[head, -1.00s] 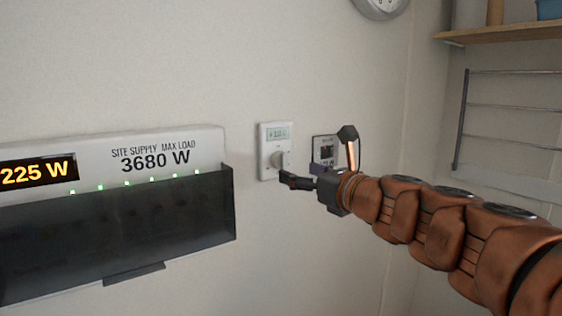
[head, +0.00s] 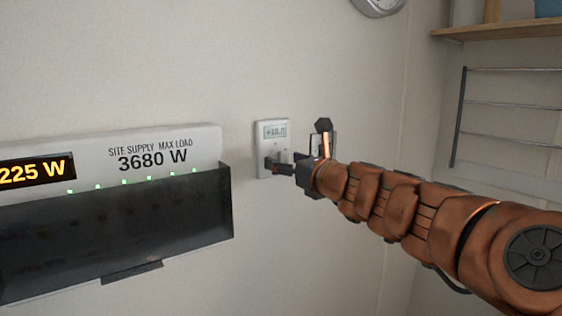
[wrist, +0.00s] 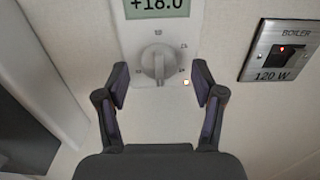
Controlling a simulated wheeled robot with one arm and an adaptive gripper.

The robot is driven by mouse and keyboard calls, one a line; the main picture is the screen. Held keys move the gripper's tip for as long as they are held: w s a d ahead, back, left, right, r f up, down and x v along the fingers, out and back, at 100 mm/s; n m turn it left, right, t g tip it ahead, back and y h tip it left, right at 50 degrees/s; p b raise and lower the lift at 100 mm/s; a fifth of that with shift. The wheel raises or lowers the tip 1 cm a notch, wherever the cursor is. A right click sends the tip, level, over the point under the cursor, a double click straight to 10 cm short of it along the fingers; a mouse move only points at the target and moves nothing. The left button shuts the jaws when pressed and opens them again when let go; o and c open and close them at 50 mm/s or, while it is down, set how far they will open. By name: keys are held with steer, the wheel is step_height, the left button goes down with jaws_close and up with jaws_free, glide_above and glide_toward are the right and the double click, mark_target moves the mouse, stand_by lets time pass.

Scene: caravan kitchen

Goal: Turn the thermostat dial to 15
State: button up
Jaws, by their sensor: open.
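The white thermostat (head: 272,142) is on the wall right of the supply panel. Its display (wrist: 157,8) reads +18.0 in the wrist view. Its round dial (wrist: 159,63) has a raised grip bar that stands about upright, with small marks around it. An orange light glows at the dial's lower right. My gripper (wrist: 160,80) is open, with one finger on each side of the dial's lower part; I cannot tell whether either finger touches it. In the head view my gripper (head: 282,167) is at the thermostat's lower half and hides much of the dial.
A boiler switch (wrist: 281,50) marked 120 W, with a red light, is just right of the thermostat. A supply panel (head: 150,152) reading 225 W and 3680 W, with a dark cover (head: 118,230), juts out at left. A shelf (head: 500,27) and rack are at right.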

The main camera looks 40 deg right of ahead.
steer(key=shift+w, duration=0.6)
steer(key=c, duration=1.2)
